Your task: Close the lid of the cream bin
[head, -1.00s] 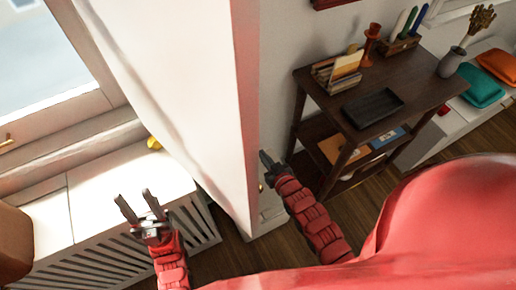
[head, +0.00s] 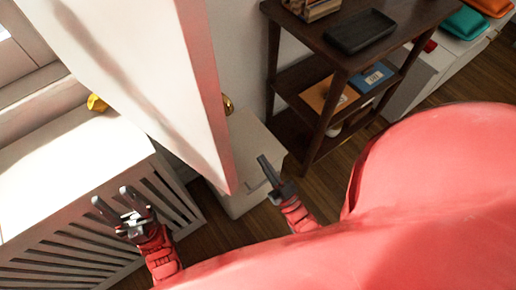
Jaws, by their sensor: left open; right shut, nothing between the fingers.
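A low cream box (head: 240,152), which looks like the cream bin, stands on the floor below the white panel. The panel hides its left part, and I cannot make out a separate lid or whether it is open. My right gripper (head: 263,160) is shut and empty, and overlaps the right side of the box in the picture. I cannot tell whether it touches. My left gripper (head: 112,196) is open and empty, in front of the slatted white cabinet, left of the box.
A tall white panel (head: 150,75) comes down between my grippers. A dark wooden shelf (head: 335,60) with a black tray (head: 360,31) stands right. Wooden floor (head: 335,170) shows between.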

